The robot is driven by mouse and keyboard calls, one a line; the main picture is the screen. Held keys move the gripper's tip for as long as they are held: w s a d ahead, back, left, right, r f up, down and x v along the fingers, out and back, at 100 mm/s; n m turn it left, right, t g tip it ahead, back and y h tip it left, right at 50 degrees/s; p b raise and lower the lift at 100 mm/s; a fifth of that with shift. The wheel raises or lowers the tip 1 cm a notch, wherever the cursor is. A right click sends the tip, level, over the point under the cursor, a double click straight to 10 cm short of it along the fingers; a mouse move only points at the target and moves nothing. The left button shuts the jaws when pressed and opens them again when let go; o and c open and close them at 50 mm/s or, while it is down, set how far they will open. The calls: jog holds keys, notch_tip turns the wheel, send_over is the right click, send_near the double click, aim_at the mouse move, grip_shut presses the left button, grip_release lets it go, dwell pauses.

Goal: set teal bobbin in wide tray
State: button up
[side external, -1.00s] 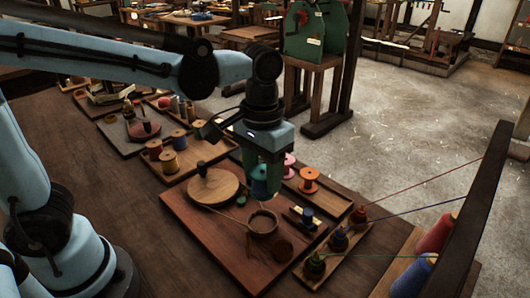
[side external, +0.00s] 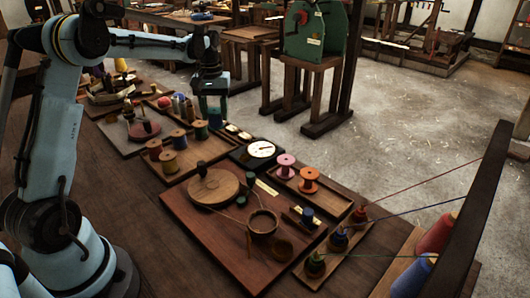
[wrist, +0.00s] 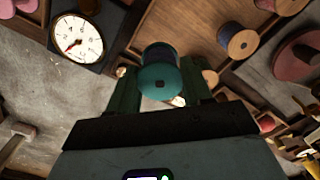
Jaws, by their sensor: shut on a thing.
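My gripper (side external: 212,112) is shut on the teal bobbin, holding it in the air near the back edge of the table. In the wrist view the teal bobbin (wrist: 160,75) sits between the two green fingers, its round end facing the camera. One tray (side external: 192,158) holds several bobbins, red, yellow, blue and green, just below and left of my gripper. Another tray (side external: 330,205) to the right holds a pink and an orange bobbin. I cannot tell for sure which is the wide tray.
A white dial scale (side external: 260,150) stands between the two trays; it also shows in the wrist view (wrist: 78,38). A reddish board (side external: 205,235) with a round wooden disc and a small pot lies in front. Thread lines cross at the right.

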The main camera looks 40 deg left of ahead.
aim_at(215, 127)
jog(key=shift+a+f, duration=0.3)
jog(key=shift+a, duration=0.1)
jog(key=shift+d+f, duration=0.1)
jog(key=shift+f, duration=2.45)
jog(key=shift+f, duration=0.2)
jog(key=shift+f, duration=0.85)
jog(key=shift+f, duration=0.1)
jog(key=o, duration=1.3)
